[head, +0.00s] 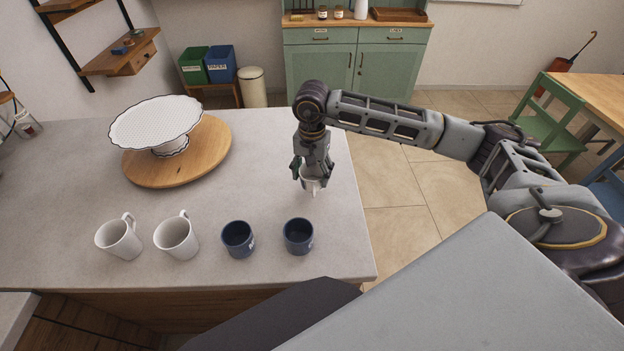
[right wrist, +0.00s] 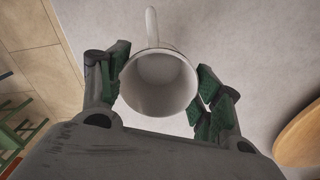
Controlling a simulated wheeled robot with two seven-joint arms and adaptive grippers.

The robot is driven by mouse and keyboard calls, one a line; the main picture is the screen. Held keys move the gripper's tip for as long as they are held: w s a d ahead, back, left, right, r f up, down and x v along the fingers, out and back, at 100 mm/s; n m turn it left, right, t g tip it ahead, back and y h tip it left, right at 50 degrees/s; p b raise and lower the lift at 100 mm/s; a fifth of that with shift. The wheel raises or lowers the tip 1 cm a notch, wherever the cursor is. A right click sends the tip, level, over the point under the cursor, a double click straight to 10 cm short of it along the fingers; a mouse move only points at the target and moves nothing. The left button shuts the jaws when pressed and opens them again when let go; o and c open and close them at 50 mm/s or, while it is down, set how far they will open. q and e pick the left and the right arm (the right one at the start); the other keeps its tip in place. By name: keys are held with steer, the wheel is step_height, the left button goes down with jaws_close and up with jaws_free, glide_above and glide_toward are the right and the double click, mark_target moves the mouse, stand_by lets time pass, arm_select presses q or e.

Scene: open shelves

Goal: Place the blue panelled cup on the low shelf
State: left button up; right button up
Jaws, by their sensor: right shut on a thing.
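Two dark blue cups stand upright on the grey counter, one (head: 238,240) left of the other (head: 298,237). Each has a small pale mark on its side; I cannot tell which is panelled. My right gripper (head: 311,176) is shut on a white mug (head: 312,185) above the counter's right part, beyond the blue cups. In the right wrist view the white mug (right wrist: 160,82) sits between the green finger pads, its open mouth facing the camera and its handle at the top. A wooden wall shelf (head: 118,60) is at upper left. My left gripper is out of view.
Two white mugs (head: 119,240) (head: 177,238) stand left of the blue cups on the counter (head: 60,190). A white cake stand (head: 157,122) rests on a round wooden board (head: 215,150). Green cabinets (head: 355,65) and bins (head: 205,65) stand behind. The counter's right edge is near my gripper.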

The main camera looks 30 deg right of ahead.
steer(key=shift+f, duration=1.55)
steer(key=shift+f, duration=0.2)
steer(key=o, duration=1.1)
steer(key=shift+r, duration=0.2)
step_height(320, 180, up, 12)
steer(key=shift+b, duration=0.75)
